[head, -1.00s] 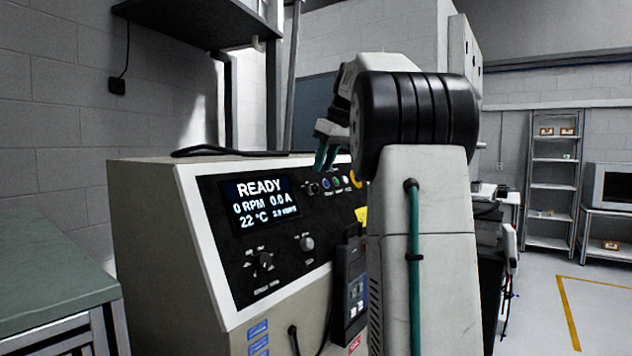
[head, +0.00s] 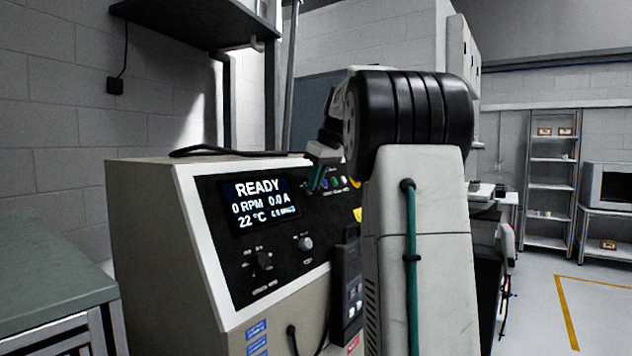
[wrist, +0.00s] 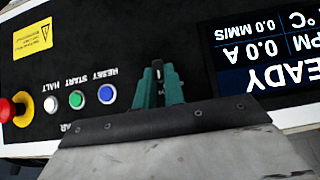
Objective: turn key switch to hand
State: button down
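The key switch (wrist: 157,71) is a small dark knob with a pale mark, on the black sloped panel (wrist: 100,60). In the wrist view, which shows the panel upside down, it lies between the tips of my gripper's teal fingers. My gripper (wrist: 158,86) has its fingers apart, one on each side of the key switch. I cannot tell whether they touch it. In the head view my gripper (head: 317,180) is at the panel's upper part, right of the READY display (head: 259,203), and covers the key switch.
Blue (wrist: 106,94), green (wrist: 77,100) and white (wrist: 50,104) buttons sit in a row beside the key switch. A red emergency stop (wrist: 14,110) is at the row's end. Lower on the panel are a selector (head: 263,260) and a knob (head: 305,243).

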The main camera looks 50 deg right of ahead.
jog(key=shift+d, duration=0.1)
jog(key=m+y, duration=0.3)
jog(key=shift+d, duration=0.35)
jog(key=shift+s+d+f+m+t+y, duration=0.1)
jog(key=shift+d+f+m+t+y, duration=0.1)
jog(key=shift+m+y, duration=0.55)
jog(key=shift+d+f+m+t+y, duration=0.1)
jog(key=shift+m+t+y, duration=0.1)
jog(key=shift+m+y, duration=0.5)
jog(key=c, duration=1.5)
grip_release()
jog(key=shift+r, duration=0.15)
jog(key=v, duration=0.7)
jog(key=shift+s+d+r, duration=0.2)
